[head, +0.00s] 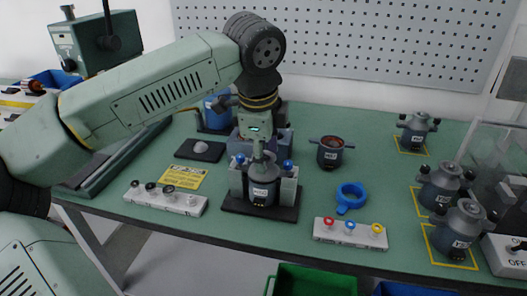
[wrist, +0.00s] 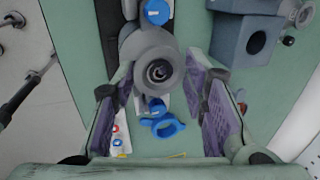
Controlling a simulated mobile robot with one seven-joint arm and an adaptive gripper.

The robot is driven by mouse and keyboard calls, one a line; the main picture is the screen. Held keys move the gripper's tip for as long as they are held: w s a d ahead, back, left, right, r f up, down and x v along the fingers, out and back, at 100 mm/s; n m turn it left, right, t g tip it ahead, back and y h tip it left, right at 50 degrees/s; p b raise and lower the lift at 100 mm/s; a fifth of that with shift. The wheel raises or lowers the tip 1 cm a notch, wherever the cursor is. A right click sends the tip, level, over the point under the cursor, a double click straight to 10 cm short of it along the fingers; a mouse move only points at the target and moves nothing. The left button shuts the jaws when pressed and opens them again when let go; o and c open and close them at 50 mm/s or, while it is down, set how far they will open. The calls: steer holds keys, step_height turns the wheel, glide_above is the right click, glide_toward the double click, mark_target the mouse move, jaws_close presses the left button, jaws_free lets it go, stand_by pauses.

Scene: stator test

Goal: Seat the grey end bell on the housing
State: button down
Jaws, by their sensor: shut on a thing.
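The dark grey housing (head: 263,192) stands upright with a white label in a fixture (head: 232,205) with grey side blocks and blue knobs. The grey end bell (head: 264,170) is over the housing's top; whether it is fully down on it I cannot tell. In the wrist view the end bell (wrist: 150,50) is a round grey disc with a dark centre hole, between the purple-padded fingers. My gripper (head: 260,154) is above the fixture, shut on the end bell. The end bell hides the housing's top in the wrist view.
A blue ring tool (head: 351,196) and a white strip with coloured rings (head: 350,233) lie right of the fixture. An open housing (head: 330,153) stands behind right. A blue-grey block (head: 283,139) is close behind. Assembled motors (head: 443,183) stand at right. Another white strip (head: 165,199) lies left.

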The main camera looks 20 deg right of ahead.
steer(key=shift+f, duration=0.1)
steer(key=c, duration=0.9)
jaws_free()
steer(key=v, duration=1.2)
